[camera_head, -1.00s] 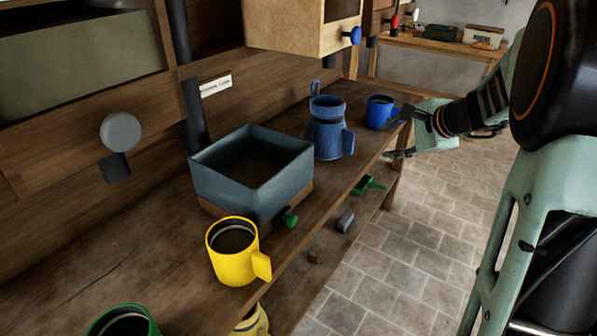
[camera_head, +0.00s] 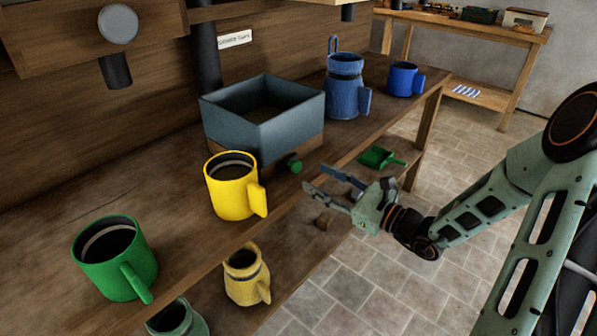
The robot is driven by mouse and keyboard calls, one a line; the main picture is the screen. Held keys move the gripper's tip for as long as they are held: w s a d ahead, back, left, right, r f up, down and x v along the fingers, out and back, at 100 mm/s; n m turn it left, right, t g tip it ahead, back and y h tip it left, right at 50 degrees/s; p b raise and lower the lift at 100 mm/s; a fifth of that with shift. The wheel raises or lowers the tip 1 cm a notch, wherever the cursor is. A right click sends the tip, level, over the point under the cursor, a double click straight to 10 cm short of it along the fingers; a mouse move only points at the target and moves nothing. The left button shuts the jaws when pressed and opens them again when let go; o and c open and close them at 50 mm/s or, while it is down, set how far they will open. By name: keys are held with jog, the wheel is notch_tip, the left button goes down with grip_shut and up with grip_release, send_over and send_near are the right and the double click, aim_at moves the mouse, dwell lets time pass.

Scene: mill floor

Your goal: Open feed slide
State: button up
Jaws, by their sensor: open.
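No part is clearly marked as the feed slide. A blue-grey open box (camera_head: 264,120) stands on a wooden base on the bench, with a green knob (camera_head: 292,163) at its front. A round grey knob (camera_head: 118,25) sits on the wooden wall unit at upper left, with a dark spout (camera_head: 115,71) below it. My gripper (camera_head: 314,178) is open and empty beyond the bench's front edge. Its fingers point left, just right of and below the green knob in the picture, apart from it as far as I can tell.
On the bench stand a yellow mug (camera_head: 231,187), a green mug (camera_head: 113,257), a blue jug (camera_head: 346,87) and a blue mug (camera_head: 404,79). A lower shelf holds a yellow jug (camera_head: 247,276) and a green scoop (camera_head: 378,157). The tiled floor (camera_head: 345,287) at right is open.

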aim_at(299, 168)
jog(key=b+x, duration=0.1)
jog(key=x, duration=0.6)
jog(key=shift+w+a, duration=0.15)
jog(key=shift+a, duration=0.05)
jog(key=shift+c, duration=0.5)
grip_shut()
